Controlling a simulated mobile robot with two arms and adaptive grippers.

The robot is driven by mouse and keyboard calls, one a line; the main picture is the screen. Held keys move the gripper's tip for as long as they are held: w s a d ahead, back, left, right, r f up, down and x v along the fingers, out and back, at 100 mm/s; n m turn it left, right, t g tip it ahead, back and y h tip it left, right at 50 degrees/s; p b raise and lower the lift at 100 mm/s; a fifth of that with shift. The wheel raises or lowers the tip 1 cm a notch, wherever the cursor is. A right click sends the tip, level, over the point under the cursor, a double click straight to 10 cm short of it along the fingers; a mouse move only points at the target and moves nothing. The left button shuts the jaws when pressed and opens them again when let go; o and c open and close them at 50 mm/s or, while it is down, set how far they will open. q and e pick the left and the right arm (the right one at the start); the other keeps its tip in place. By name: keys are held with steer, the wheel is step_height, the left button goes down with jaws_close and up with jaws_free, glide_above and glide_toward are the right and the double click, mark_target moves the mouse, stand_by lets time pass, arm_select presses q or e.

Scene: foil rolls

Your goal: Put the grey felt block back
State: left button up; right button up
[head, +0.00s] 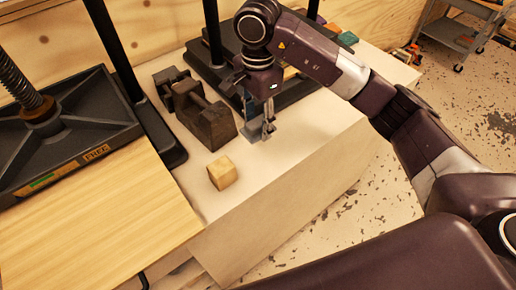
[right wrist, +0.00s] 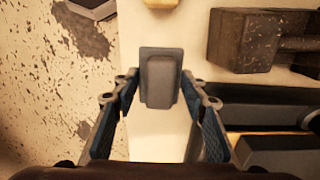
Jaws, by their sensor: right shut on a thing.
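The grey felt block (right wrist: 160,82) shows in the middle of the right wrist view, between the two fingers of my right gripper (right wrist: 162,92). It is a grey piece with a raised, rounded part on a flat, darker back. In the head view my right gripper (head: 264,118) points down over the pale bench top, shut on the block (head: 255,131), which is partly covered by the fingers. I cannot tell whether the block's underside touches the bench. My left gripper is not in view.
A small light wooden cube (head: 222,174) sits nearer on the pale bench top (head: 300,145). A black press (head: 65,125) stands at left. Bench top right of my gripper is clear.

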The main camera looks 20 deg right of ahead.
mark_target(258, 157)
step_height(258, 157, down, 11)
steer(key=shift+f+p, duration=0.1)
steer(key=shift+p, duration=1.05)
steer(key=shift+f, duration=0.1)
steer(key=o, duration=1.1)
steer(key=shift+w+r, duration=0.1)
steer(key=shift+r, duration=0.3)
step_height(258, 157, up, 10)
steer(key=b, duration=0.3)
steer(key=shift+f, duration=0.15)
steer(key=shift+r, duration=0.95)
